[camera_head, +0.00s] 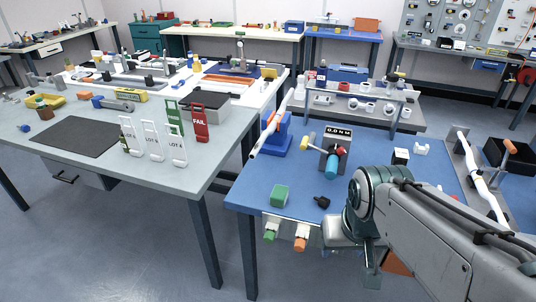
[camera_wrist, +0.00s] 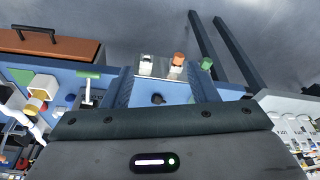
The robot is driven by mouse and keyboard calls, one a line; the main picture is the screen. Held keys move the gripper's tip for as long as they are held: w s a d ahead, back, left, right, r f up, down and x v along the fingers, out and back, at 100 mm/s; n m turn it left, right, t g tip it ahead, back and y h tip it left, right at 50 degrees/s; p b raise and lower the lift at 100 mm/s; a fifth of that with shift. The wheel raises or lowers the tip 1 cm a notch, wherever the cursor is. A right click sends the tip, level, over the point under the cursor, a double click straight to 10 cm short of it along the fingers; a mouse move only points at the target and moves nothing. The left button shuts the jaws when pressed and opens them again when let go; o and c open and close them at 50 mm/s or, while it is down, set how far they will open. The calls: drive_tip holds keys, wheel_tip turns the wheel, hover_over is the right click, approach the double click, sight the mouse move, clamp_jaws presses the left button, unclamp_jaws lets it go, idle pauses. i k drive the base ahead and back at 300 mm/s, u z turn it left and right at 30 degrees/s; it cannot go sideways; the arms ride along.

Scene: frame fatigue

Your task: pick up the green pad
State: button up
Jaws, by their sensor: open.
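A green block (camera_head: 280,195) lies on the blue worktop (camera_head: 250,190), near its front left corner. A second green piece (camera_head: 271,234), with a white part, is at the front edge below it; a green piece also shows in the wrist view (camera_wrist: 206,64). I cannot tell for sure which of them is the green pad. My gripper (camera_head: 371,268) is open near the front edge, to the right of both and apart from them. In the wrist view its housing covers the lower middle and hides part of the worktop.
An orange piece (camera_head: 301,243) is beside the green one at the edge. A small black knob (camera_head: 322,202) stands right of the green block. Behind are a grey display unit (camera_head: 337,146) and a blue stand (camera_head: 277,135). Open floor separates this worktop from the grey bench (camera_head: 205,165).

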sight(279, 196)
drive_tip(key=k, duration=1)
drive_tip(key=z, duration=0.8)
drive_tip(key=i, duration=1.85)
drive_tip(key=u, duration=1.7)
